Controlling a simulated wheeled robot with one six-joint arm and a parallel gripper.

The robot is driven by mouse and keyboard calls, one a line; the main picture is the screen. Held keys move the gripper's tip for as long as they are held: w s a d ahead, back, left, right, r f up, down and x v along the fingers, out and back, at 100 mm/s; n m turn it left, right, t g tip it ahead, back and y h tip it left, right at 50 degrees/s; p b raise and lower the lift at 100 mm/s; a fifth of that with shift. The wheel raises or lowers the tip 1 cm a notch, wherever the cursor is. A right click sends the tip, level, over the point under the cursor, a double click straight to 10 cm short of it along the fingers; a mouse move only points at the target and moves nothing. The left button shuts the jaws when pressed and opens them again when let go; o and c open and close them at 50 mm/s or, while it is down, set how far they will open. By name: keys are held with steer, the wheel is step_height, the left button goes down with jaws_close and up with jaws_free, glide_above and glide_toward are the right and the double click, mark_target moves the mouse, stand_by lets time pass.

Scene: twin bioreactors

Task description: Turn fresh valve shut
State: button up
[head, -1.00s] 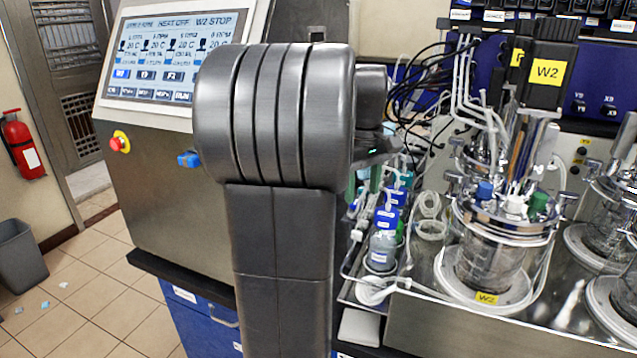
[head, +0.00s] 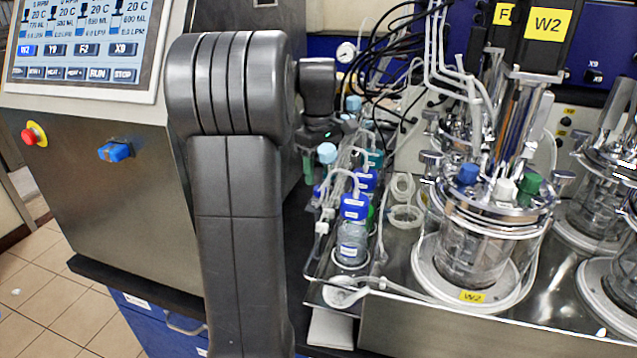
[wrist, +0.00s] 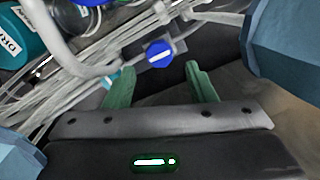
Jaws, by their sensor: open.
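In the wrist view a small round blue knob (wrist: 159,53) with a white stripe sits on a grey block among pale tubes. It looks like a valve handle, but I cannot read a label naming it fresh. My gripper (wrist: 159,68) is open, with its two green fingers apart on either side below the knob in the picture. Nothing is between the fingers, and I cannot tell how far above the knob they are. In the head view my gripper (head: 308,163) is mostly hidden behind my arm, beside the row of bottles, and I cannot pick out the knob there.
A glass vessel (head: 475,255) marked W2 stands to the right. A steel cabinet (head: 150,215) with a screen, a red button and a blue fitting (head: 115,150) is at left.

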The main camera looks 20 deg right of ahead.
mark_target(319, 188)
steer(key=shift+f, duration=2)
steer(key=c, duration=1)
steer(key=shift+o, duration=0.2)
